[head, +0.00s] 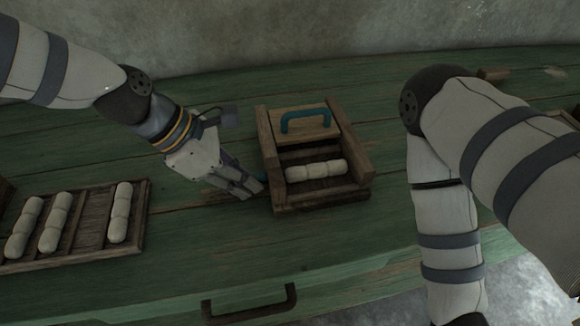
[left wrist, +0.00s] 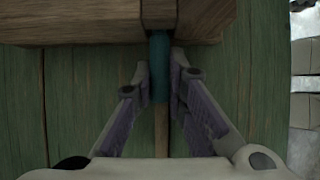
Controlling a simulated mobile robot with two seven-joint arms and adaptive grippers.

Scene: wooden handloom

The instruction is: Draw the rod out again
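A wooden box (head: 278,201) stands on the green table, with a teal handle (head: 305,119) on a wooden block at its back. A pale segmented roll (head: 316,170) lies across its inside. The teal rod (head: 261,178) shows at the box's left side. In the left wrist view the rod (left wrist: 159,68) meets the wooden box side (left wrist: 80,22). My left gripper (head: 250,189) is beside the box's left wall. In the left wrist view its fingers (left wrist: 160,82) close on the rod from both sides. How deep the rod sits inside is hidden. My right gripper is out of view.
A wooden tray (head: 86,226) with several pale rolls lies at the left. A dark drawer handle (head: 250,307) is on the table's front. My right arm stands right of the box.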

